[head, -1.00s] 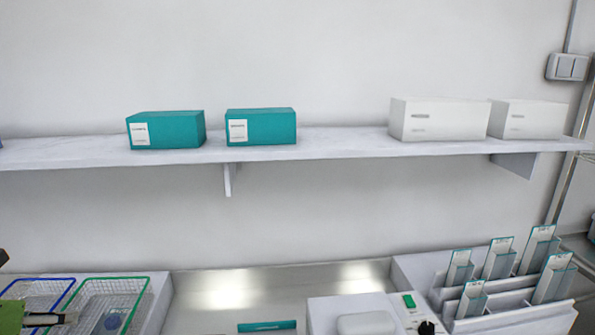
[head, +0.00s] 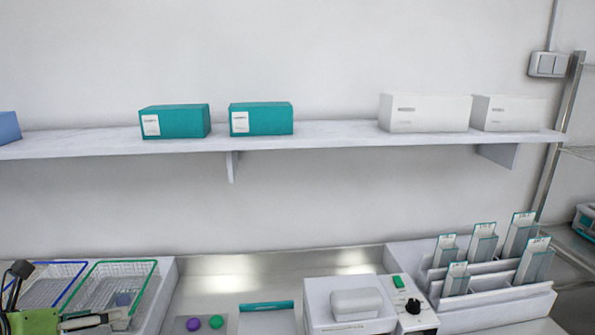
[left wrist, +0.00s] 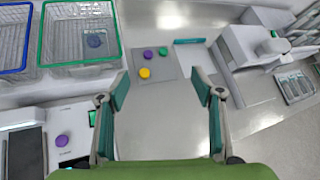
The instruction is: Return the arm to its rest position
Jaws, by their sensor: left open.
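My left gripper (left wrist: 160,92) is open in the left wrist view, with nothing between its teal-padded fingers. Its fingers frame bare steel counter. In the head view my left gripper (head: 119,318) shows at the lower left, in front of the green-rimmed basket (head: 155,265). My right gripper is in neither view.
A grey mat (left wrist: 170,68) bears purple, green and yellow round pieces. A white device (head: 318,300) and pouch rack (head: 500,297) stand right. A shelf (head: 340,140) holds boxes.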

